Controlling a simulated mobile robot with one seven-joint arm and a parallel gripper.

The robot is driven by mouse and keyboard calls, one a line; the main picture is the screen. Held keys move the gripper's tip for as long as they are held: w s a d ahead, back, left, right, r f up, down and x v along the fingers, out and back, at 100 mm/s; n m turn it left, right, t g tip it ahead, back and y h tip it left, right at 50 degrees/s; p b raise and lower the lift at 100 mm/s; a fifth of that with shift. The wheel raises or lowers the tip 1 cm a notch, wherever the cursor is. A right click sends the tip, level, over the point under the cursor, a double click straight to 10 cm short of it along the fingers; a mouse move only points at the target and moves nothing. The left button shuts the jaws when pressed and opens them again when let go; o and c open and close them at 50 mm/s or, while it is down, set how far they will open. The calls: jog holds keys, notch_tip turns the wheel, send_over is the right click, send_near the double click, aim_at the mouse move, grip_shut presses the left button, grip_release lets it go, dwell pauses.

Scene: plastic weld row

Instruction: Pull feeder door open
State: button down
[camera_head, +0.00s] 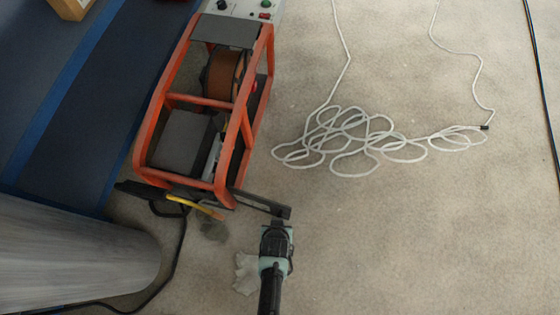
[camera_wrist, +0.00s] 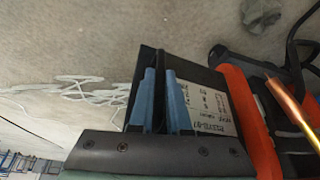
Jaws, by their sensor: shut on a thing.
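The wire feeder (camera_head: 207,101) has an orange tube frame and stands on the floor at upper left of the head view. Its dark door (camera_head: 258,202) juts out to the right from the frame's near end. My gripper (camera_head: 277,224) is at the door's free end. In the wrist view the blue fingers (camera_wrist: 161,75) are shut on a thin dark part of the door, one on each side. The door (camera_wrist: 195,72) has a white printed label beside the fingers. The exact grip on the door edge or handle is partly hidden.
A coiled white cable (camera_head: 350,140) lies on the floor at right. A large grey cylinder (camera_head: 75,255) is at lower left, with a black cable (camera_head: 178,258) beside it. A torch with a yellow neck (camera_head: 195,206) is by the feeder. Floor right of my gripper is clear.

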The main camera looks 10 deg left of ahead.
jog(key=shift+s+a, duration=0.15)
jog(key=shift+a, duration=0.1)
jog(key=c, duration=0.9)
grip_release()
jog(key=shift+d, duration=0.1)
jog(key=p+v, duration=0.7)
jog(key=v, duration=0.6)
jog(key=shift+p, duration=0.4)
